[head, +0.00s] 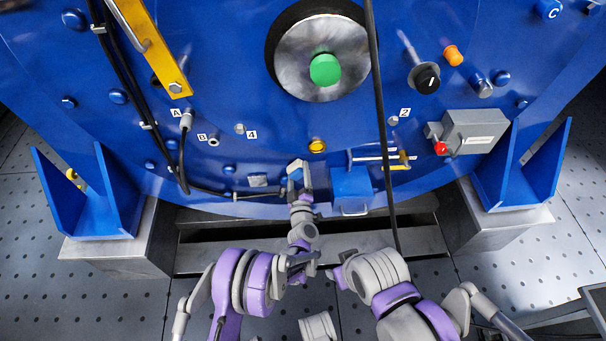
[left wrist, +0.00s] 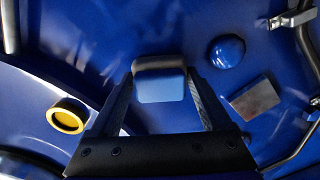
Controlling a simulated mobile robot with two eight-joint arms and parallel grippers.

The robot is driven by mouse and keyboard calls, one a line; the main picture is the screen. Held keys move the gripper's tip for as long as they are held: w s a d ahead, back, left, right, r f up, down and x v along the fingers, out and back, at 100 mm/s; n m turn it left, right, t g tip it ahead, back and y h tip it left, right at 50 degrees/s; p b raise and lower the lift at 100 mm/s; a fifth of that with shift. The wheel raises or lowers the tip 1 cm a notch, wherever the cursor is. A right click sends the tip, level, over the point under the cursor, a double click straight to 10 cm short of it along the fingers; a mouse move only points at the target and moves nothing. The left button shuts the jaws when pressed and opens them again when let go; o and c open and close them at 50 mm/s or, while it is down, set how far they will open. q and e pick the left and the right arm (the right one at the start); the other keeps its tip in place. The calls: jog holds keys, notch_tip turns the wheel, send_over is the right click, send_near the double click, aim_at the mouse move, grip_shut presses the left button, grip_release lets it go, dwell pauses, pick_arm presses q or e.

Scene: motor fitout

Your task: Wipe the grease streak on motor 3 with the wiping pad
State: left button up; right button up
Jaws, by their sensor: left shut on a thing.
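My left gripper (head: 298,177) is at the lower part of the large blue motor housing (head: 215,85), close to its face. In the left wrist view its two dark fingers (left wrist: 165,98) are shut on the wiping pad (left wrist: 160,86), a small block with a dark grey top and a blue lower part. The pad is in front of the blue surface; I cannot tell whether it touches. I cannot make out a grease streak for certain, and no number 3 is readable. My right gripper does not show.
A blue box (head: 350,187) juts out just right of the left gripper. A black cable (head: 378,100) hangs in front of the housing. A yellow cap (head: 317,146), a metal plate (left wrist: 255,98) and a domed bolt (left wrist: 226,51) are nearby. A grey box (head: 473,131) sits further right.

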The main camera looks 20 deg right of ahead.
aim_at(287, 173)
pick_arm(q)
jog(key=shift+w+a+b, duration=0.2)
jog(key=shift+w+a, duration=0.05)
jog(key=shift+a, duration=0.6)
jog(key=shift+w+a+b, duration=0.15)
jog(key=shift+w+a, duration=0.1)
jog(key=shift+a, duration=0.55)
jog(key=shift+s+r, duration=0.1)
jog(key=shift+r, duration=0.15)
jog(key=shift+d, duration=0.15)
jog(key=s+d, duration=0.1)
jog(key=d, duration=0.6)
jog(key=shift+s, duration=0.4)
jog(key=shift+w+a+b, duration=0.2)
jog(key=shift+w+a, duration=0.1)
jog(key=shift+a, duration=0.9)
jog(key=shift+w+a+b, duration=0.15)
jog(key=shift+w+a, duration=0.1)
jog(key=shift+a, duration=0.95)
jog(key=shift+w+a+b, duration=0.2)
jog(key=shift+w+a, duration=0.1)
jog(key=shift+a, duration=0.9)
jog(key=p+v, duration=0.1)
jog(key=v, duration=0.5)
